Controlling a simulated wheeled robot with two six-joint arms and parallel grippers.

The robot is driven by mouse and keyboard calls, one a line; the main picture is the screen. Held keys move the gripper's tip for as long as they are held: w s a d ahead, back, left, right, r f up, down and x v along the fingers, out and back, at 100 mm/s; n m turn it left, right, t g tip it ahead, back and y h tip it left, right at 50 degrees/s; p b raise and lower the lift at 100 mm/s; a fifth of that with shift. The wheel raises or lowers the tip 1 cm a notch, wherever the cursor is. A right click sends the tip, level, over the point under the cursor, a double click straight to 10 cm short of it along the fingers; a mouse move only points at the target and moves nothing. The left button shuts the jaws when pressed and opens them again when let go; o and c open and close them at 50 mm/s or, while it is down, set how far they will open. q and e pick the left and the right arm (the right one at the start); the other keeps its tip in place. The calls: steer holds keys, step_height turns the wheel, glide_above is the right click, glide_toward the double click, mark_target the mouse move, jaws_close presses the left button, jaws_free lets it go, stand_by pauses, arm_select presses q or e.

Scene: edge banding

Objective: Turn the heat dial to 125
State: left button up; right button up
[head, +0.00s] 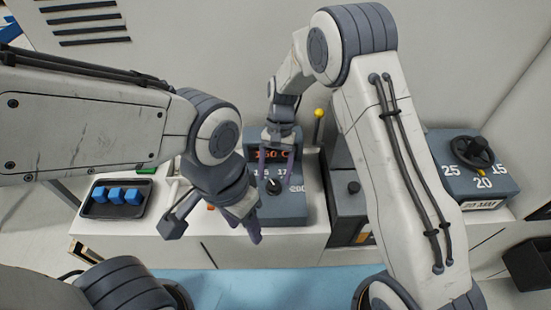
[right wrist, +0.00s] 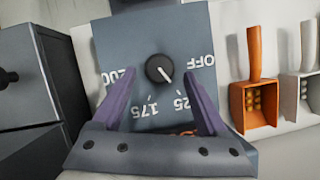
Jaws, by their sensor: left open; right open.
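The heat dial (right wrist: 160,68) is a round black knob with a white pointer line on a grey panel (right wrist: 145,35). In the right wrist view the pointer aims to the lower right, close to a partly covered label ending in 25, slightly toward OFF. Labels 175 and 200 also show. My right gripper (right wrist: 160,115) is open, its purple fingers spread on either side of the dial without gripping it. In the head view the right gripper (head: 276,165) is above the panel. My left gripper (head: 246,222) is open and empty, in front and left of the dial (head: 273,186).
An orange display (head: 271,155) reads about 150 or 160 C. A yellow-knobbed lever (head: 319,114) stands behind. A dark box (head: 346,205) is right of the panel. A tray (head: 93,208) of blue blocks is left. An orange holder (right wrist: 258,95) stands beside the panel.

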steer(key=a+b+v, duration=0.1)
steer(key=b+v, duration=0.1)
steer(key=v, duration=0.6)
steer(key=shift+w+d+r, duration=0.2)
steer(key=shift+d+r, duration=0.2)
steer(key=shift+d, duration=0.15)
steer(key=r+n+b, duration=0.2)
glide_above(273, 187)
steer(key=s+n+t+b, duration=0.2)
steer(key=s+n, duration=0.1)
steer(key=s, duration=0.5)
steer(key=s+d+f+n+t+b, duration=0.1)
steer(key=s+d+n, duration=0.1)
steer(key=s, duration=0.4)
steer(key=s+d+f+n+t+b, duration=0.1)
steer(key=s+d+n, duration=0.1)
steer(key=s, duration=0.4)
steer(key=shift+s+d+f+n, duration=0.15)
steer(key=shift+f+n, duration=0.15)
steer(key=shift+n, duration=0.4)
steer(key=shift+c, duration=0.3)
